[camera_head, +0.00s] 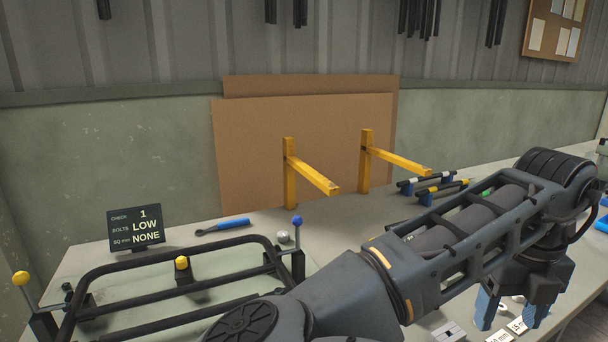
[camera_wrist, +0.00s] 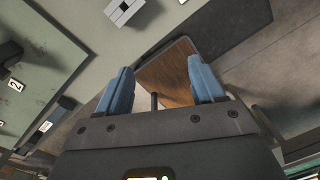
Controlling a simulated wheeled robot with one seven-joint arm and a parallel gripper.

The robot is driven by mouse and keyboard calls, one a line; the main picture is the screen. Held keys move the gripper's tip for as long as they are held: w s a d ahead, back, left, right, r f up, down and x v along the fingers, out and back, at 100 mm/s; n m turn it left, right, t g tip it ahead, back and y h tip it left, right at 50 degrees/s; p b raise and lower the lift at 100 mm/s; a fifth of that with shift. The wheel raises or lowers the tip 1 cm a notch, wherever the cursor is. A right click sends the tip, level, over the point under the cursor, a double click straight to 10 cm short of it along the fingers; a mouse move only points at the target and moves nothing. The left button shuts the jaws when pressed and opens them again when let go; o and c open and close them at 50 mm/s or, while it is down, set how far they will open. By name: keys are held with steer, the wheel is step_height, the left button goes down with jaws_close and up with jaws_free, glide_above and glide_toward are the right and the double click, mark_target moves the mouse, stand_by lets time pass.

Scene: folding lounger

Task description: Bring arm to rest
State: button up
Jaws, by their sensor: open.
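My gripper (camera_head: 512,307) hangs at the end of my arm at the lower right of the head view, fingers pointing down by the table's front edge. In the wrist view its two blue fingers (camera_wrist: 158,88) are apart with nothing held between them. A brown wooden surface (camera_wrist: 168,72) shows beyond and below the fingers. My arm stretches across the lower right of the head view and hides part of the table.
A black tubular frame (camera_head: 180,290) lies on the table (camera_head: 340,230) at left, by a small display (camera_head: 135,228) reading LOW and NONE. A blue-handled tool (camera_head: 224,226) lies behind it. Yellow brackets (camera_head: 290,172) stand before brown boards (camera_head: 250,130). Dark bars (camera_head: 440,187) rest at right.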

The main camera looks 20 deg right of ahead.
steer(key=s+d+r+n+t+h, duration=0.1)
steer(key=d+r+n+h, duration=0.4)
steer(key=d+h, duration=0.3)
steer(key=s+d+r+n+t+h, duration=0.1)
steer(key=d+r+n+h, duration=0.4)
steer(key=d, duration=0.4)
steer(key=w+a+f+n+t+y, duration=0.1)
steer(key=w+a+f+n+t, duration=0.1)
steer(key=a+n+t, duration=0.6)
steer(key=w+a+f+n+t, duration=0.2)
steer(key=f+n+t, duration=0.15)
steer(key=n, duration=0.85)
steer(key=s+a+f+n+t+y, duration=0.2)
steer(key=s+a+f+n+y, duration=0.3)
steer(key=a+f+n+y, duration=0.4)
steer(key=s+a+f+n+y, duration=0.2)
steer(key=s+a+y, duration=0.1)
steer(key=s+a, duration=1.5)
steer(key=shift+s+g+y, duration=0.3)
steer(key=shift+s+g, duration=0.05)
steer(key=shift+s, duration=0.7)
